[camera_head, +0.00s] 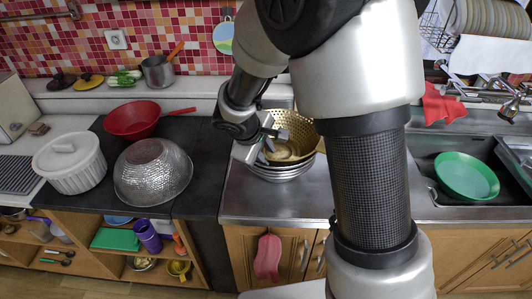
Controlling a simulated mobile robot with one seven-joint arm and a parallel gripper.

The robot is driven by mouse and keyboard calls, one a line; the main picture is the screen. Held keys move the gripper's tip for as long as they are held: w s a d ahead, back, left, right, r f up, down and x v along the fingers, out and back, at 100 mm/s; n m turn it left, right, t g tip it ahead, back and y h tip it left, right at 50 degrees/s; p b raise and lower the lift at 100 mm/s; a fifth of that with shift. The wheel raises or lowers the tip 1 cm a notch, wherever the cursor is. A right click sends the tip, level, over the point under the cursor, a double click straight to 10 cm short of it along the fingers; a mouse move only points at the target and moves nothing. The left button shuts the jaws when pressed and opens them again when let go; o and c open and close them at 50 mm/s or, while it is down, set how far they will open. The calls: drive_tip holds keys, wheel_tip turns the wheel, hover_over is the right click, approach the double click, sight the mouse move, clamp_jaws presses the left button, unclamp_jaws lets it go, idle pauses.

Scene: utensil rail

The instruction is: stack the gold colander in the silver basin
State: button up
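The gold colander (299,130), with a perforated wall, is at the centre of the head view on the steel counter. It looks tilted, and my arm hides its right side. Silver rims of a bowl or basin (282,174) show directly below it; I cannot tell whether the colander rests fully inside. A hammered silver basin (153,172) sits apart on the dark counter to the left and looks tipped or upside down. My gripper (268,150) is at the colander's left side, with its fingers close to the rim. I cannot tell whether they close on it.
A red pan (133,119) and a white lidded pot (69,162) stand on the left. A grey saucepan (157,71) is at the back. A green plate (467,176) is in the sink at right. Steel counter (240,195) left of the bowl is clear.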

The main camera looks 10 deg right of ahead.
wheel_tip(320, 180, up, 2)
drive_tip(key=shift+r+p, duration=0.1)
drive_tip(key=shift+p, duration=1.05)
drive_tip(key=v, duration=1.1)
drive_tip(key=s+d+r+m+y+p, duration=0.1)
drive_tip(key=s+d+r+m, duration=0.3)
drive_tip(key=s, duration=0.6)
drive_tip(key=s+d+r+m+y+p, duration=0.2)
drive_tip(key=s+d+r+m, duration=0.2)
drive_tip(key=s+r, duration=0.5)
drive_tip(key=shift+s+r+m+t+y+p, duration=0.3)
drive_tip(key=shift+s+r+m+t, duration=0.1)
drive_tip(key=shift+m, duration=0.8)
drive_tip(key=shift+d, duration=0.1)
